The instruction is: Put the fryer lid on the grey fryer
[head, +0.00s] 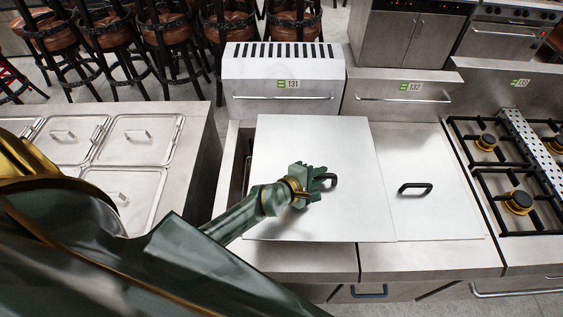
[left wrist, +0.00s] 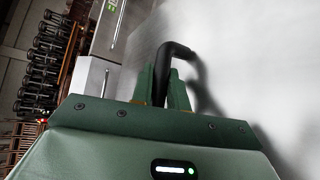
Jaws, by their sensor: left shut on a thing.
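The fryer lid (head: 310,215) is a flat, pale metal square with a black bar handle (head: 328,180). My left gripper (head: 318,180) is shut on that handle. The left wrist view shows the black handle (left wrist: 174,55) between the fingers, with the lid's bright surface beside it. The lid lies over most of the grey fryer (head: 283,75) marked 131, off to its right. A dark strip of the fryer's opening shows along the lid's left edge. The lid's right edge overlaps the neighbouring unit's cover. I cannot tell whether the lid touches the rim. My right gripper is out of view.
The unit marked 132 stands on the right with its own cover (head: 440,190) and black handle. A gas hob (head: 515,200) is further right. A counter with several lidded metal pans (head: 140,135) is on the left. Bar stools (head: 170,40) stand behind.

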